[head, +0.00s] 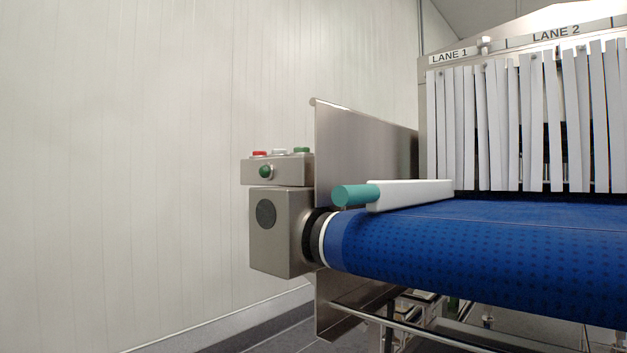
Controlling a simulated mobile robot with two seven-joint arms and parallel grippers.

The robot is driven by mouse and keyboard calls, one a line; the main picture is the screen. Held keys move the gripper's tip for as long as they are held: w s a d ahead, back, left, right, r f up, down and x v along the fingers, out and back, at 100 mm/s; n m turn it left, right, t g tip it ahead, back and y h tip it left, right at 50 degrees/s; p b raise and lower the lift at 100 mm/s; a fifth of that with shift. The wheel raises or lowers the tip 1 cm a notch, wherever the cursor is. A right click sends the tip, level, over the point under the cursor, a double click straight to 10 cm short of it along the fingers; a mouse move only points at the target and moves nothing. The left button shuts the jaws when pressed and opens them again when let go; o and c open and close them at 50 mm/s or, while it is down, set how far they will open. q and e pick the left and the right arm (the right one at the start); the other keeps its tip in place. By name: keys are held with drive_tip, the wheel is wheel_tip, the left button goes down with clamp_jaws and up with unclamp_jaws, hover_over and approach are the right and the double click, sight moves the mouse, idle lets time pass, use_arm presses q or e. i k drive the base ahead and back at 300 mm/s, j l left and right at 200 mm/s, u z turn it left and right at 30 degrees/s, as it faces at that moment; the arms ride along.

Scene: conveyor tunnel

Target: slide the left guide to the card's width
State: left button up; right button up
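The left guide is a white rail (412,194) lying along the left edge of the blue conveyor belt (480,245). A teal cylindrical handle (356,195) sticks out from its near end, toward the left. The rail runs back toward the strip curtain under the LANE 1 sign (449,56). No card showing a width can be made out. Neither of my grippers is in view, and nothing touches the handle.
A steel side plate (365,150) stands upright behind the rail. A control box with buttons (277,169) sits above a motor housing (282,232) at the belt's left end. White curtain strips (500,125) hang over the tunnel mouth. The near belt surface is clear.

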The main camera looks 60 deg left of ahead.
sight(378, 196)
drive_tip(key=u, duration=0.95)
